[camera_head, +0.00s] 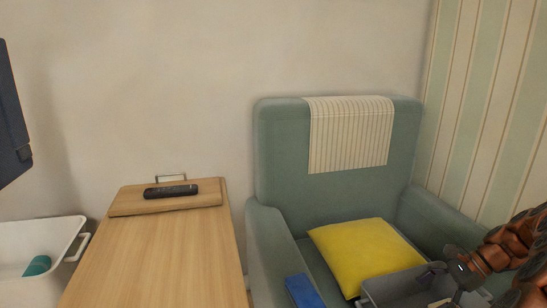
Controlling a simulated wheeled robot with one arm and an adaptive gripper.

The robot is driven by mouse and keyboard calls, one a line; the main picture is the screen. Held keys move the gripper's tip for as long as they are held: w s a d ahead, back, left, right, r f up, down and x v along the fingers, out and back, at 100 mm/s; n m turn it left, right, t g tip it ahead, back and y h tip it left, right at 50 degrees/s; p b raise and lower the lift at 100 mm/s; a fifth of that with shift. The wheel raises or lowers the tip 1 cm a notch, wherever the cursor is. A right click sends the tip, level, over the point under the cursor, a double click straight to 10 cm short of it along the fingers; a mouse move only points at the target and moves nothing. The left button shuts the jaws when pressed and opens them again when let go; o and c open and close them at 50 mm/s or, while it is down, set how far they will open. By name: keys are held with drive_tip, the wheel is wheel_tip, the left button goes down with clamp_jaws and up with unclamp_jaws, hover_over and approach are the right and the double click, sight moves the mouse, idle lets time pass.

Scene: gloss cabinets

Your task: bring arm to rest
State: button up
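My arm, with copper-brown and dark links, enters at the lower right, in front of the green armchair (280,150). A dark part at its end with a small white light seems to be my gripper (448,272). It is small and partly merged with the dark things around it. Its fingers do not show clearly, so I cannot tell whether it is open or shut or holds anything. It appears over or beside a grey open tray (385,292) at the bottom edge. I cannot tell whether they touch.
A yellow cushion (362,254) and a blue object (304,291) are at the armchair seat. A wooden table (150,265) at left bears a board (135,209) with a black remote (171,191). A white bin (40,232) holds a teal item. A dark panel (10,120) juts in left.

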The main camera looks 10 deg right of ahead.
drive_tip(key=s+a+r+n+g+h+p, duration=0.1)
drive_tip(key=s+a+r+n+p, duration=0.15)
drive_tip(key=a+r+p, duration=0.4)
drive_tip(key=s+a+r+n+g+h+p, duration=0.1)
drive_tip(key=s+a+r+n+p, duration=0.2)
drive_tip(key=a+r, duration=0.55)
drive_tip(key=s+a+r+n+g+h+p, duration=0.1)
drive_tip(key=a+r+n+p, duration=0.4)
drive_tip(key=a+r, duration=0.3)
drive_tip(key=s+a+r+n+h+p, duration=0.2)
drive_tip(key=s+r+n+p, duration=0.2)
drive_tip(key=s+r+p, duration=0.3)
drive_tip(key=s+a+r+n+h+p, duration=0.2)
drive_tip(key=s+r+n+p, duration=0.3)
drive_tip(key=s, duration=0.8)
wheel_tip(320, 180, up, 3)
drive_tip(key=h+p, duration=0.1)
drive_tip(key=p, duration=0.3)
drive_tip(key=shift+h, duration=0.3)
drive_tip(key=shift+s+a+r, duration=0.1)
